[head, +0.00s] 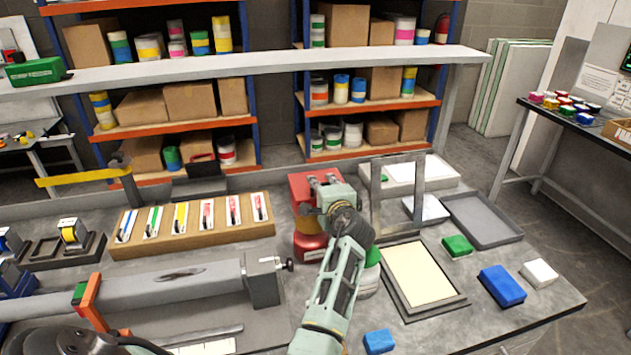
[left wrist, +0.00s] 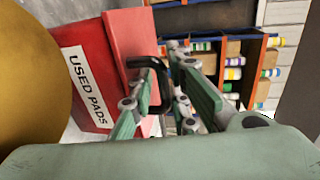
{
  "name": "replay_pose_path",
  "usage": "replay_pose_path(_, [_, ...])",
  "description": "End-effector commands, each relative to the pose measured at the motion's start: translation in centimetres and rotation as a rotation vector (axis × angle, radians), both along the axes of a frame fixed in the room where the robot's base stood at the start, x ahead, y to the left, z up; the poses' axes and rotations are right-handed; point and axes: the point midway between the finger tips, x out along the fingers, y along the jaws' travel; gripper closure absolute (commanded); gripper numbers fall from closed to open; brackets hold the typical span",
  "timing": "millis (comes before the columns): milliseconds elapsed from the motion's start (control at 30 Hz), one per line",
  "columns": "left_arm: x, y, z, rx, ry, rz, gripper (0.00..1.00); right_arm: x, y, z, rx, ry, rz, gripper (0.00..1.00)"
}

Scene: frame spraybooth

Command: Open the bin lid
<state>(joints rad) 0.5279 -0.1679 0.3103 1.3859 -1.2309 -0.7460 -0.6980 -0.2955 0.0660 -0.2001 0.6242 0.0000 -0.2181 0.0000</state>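The red bin (head: 302,188) stands on the bench near the middle of the head view, partly hidden by my left arm. In the left wrist view the bin (left wrist: 85,75) carries a white "USED PADS" label. Its red lid (left wrist: 130,42) appears to lie closed along the bin's top. A black bar handle (left wrist: 152,64) sticks out from the lid. My left gripper (head: 322,181) is at the bin's top right. In the wrist view the gripper (left wrist: 165,92) has its fingers apart around the handle; firm contact is not clear. My right gripper is out of view.
A grey upright frame (head: 376,200) stands just right of the gripper. A wooden rack (head: 190,236) of labelled cards is at left. A framed panel (head: 418,272), grey tray (head: 481,219) and coloured blocks lie at right. A light shelf beam (head: 250,66) crosses behind.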

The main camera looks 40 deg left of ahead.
Motion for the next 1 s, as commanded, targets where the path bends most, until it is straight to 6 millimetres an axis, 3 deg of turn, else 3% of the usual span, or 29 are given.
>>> replay_pose_path(167, [0.0,-0.2,-0.2,-0.002,0.001,0.0,0.83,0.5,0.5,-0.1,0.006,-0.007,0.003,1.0])
replay_pose_path(300, [0.0,-0.2,-0.2,-0.002,0.001,0.0,0.83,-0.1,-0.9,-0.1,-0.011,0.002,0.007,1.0])
replay_pose_path(533, [0.0,-0.2,-0.1,-0.001,0.001,0.0,1.0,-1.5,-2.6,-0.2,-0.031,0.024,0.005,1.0])
replay_pose_path(1000, [0.0,0.0,-0.1,0.0,0.002,0.003,1.0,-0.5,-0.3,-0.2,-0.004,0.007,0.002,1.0])
